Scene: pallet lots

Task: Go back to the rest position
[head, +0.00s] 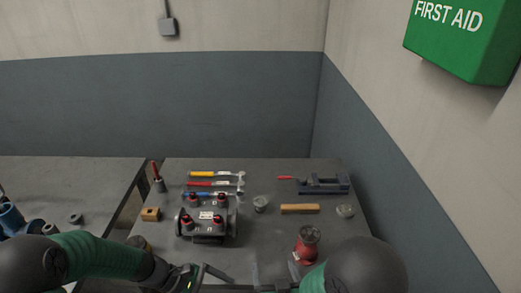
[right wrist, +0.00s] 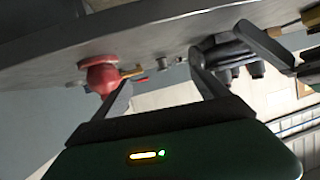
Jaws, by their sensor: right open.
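My right gripper (head: 275,270) is low in the head view, at the front of the dark table (head: 265,240), left of a red valve-like part (head: 307,245). In the right wrist view its two fingers (right wrist: 160,75) stand apart with nothing between them. My left gripper (head: 203,273) is at the bottom of the head view, below a black device with red knobs (head: 208,222). It is partly cut off, so I cannot tell its opening.
Another table (head: 65,180) is at the left. Walls close off the back and right. A first aid box (head: 460,40) hangs upper right.

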